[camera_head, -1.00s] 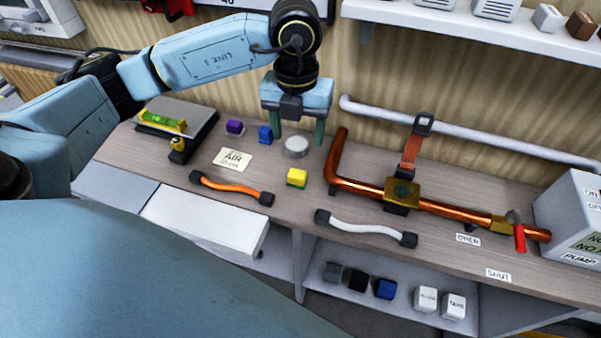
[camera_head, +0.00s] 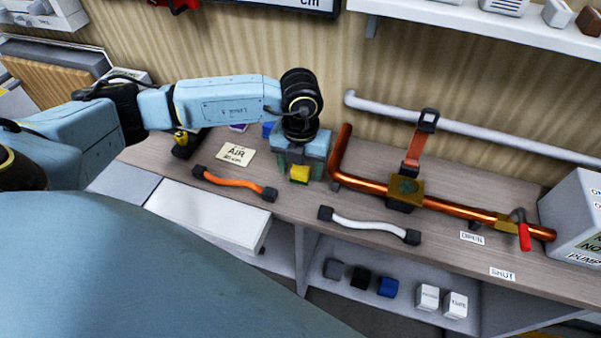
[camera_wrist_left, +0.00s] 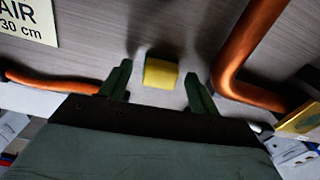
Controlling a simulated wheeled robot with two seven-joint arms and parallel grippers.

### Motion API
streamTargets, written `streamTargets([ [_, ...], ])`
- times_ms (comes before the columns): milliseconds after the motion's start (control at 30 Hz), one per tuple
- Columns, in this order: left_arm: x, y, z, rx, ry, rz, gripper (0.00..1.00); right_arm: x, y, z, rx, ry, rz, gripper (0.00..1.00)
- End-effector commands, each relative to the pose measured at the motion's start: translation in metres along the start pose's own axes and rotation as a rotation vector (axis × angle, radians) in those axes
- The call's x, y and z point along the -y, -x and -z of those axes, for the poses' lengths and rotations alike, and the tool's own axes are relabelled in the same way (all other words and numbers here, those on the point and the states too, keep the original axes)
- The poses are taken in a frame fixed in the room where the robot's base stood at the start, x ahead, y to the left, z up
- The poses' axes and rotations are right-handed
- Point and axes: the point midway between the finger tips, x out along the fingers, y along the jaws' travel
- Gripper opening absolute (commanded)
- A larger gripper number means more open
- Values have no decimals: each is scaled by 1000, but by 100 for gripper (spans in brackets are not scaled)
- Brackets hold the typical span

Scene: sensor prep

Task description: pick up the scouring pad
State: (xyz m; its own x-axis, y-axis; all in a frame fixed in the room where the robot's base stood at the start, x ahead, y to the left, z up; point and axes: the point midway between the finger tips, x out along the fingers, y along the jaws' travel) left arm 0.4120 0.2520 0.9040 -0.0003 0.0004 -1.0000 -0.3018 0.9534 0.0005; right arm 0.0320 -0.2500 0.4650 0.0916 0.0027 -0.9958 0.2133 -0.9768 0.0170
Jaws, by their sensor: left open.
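The scouring pad (camera_head: 300,174) is a small yellow block with a darker, olive-green part. It lies on the wooden bench top, left of the copper pipe's bend. My left gripper (camera_head: 299,168) is open and points down over it, hiding part of it in the head view. In the left wrist view the pad (camera_wrist_left: 161,74) sits between the two green fingertips (camera_wrist_left: 158,75), with a gap on each side. My right gripper is not in view.
A copper pipe (camera_head: 357,183) with a brass fitting runs close on the right. An orange hose (camera_head: 235,184) and a white hose (camera_head: 368,226) lie at the bench's front. An AIR label (camera_head: 235,154) lies to the left. A blue block (camera_head: 268,130) is behind.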

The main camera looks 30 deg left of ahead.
Motion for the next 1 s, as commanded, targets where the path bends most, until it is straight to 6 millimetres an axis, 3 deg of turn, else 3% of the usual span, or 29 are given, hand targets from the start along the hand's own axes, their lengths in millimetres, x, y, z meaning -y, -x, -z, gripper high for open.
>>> streamTargets([
  [233,0,-2,0,0,-1,0,62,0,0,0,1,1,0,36],
  [600,0,-2,0,0,-1,1,14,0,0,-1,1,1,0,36],
  [867,0,2,0,1,-1,1,13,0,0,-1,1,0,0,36],
  [1000,0,20,-1,4,-2,2,13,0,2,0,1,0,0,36],
])
